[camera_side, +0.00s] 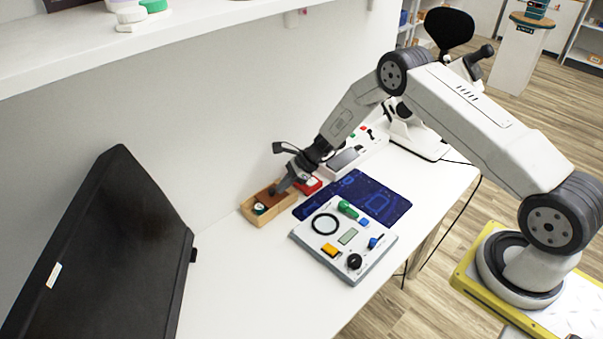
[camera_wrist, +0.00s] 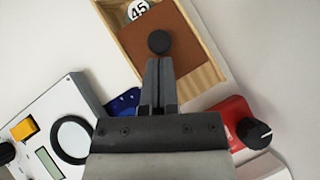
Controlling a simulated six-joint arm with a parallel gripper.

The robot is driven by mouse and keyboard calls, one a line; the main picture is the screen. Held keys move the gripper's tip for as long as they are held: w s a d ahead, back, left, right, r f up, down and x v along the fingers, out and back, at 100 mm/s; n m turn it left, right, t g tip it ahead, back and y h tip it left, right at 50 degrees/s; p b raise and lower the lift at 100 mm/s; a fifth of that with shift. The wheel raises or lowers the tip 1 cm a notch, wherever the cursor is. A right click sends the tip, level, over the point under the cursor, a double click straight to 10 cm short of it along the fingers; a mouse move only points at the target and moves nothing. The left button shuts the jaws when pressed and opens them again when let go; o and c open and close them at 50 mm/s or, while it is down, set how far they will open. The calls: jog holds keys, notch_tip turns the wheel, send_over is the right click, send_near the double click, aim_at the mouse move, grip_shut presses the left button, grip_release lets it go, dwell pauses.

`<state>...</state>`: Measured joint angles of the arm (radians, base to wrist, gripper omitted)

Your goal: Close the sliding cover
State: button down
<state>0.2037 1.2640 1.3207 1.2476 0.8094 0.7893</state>
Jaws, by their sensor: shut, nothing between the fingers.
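A light wooden box (camera_side: 278,213) stands on the white table; its wall also shows in the wrist view (camera_wrist: 207,55). A brown sliding cover (camera_wrist: 180,65) with a round black knob (camera_wrist: 159,42) lies over part of the box. In the side view my gripper (camera_side: 281,187) is low over the box and hides part of the cover.
A red block with a black knob (camera_wrist: 240,122) stands close beside the box. A control panel (camera_side: 340,240) with a black ring and buttons lies nearby, beside a blue mat (camera_side: 385,203). A dark monitor (camera_side: 105,250) stands at the left. Bare table lies between monitor and box.

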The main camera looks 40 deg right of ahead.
aim_at(264, 204)
jog(key=a, duration=0.5)
jog(key=shift+s+a, duration=0.1)
jog(key=shift+a, duration=0.1)
jog(key=shift+d, duration=0.15)
jog(key=shift+s+d, duration=0.25)
jog(key=shift+d, duration=0.25)
jog(key=d, duration=0.1)
jog(key=s+d, duration=0.1)
jog(key=d, duration=0.1)
jog(key=shift+s+r, duration=0.2)
jog(key=shift+r, duration=0.05)
jog(key=v, duration=0.9)
jog(key=shift+r, duration=0.15)
jog(key=shift+s, duration=0.1)
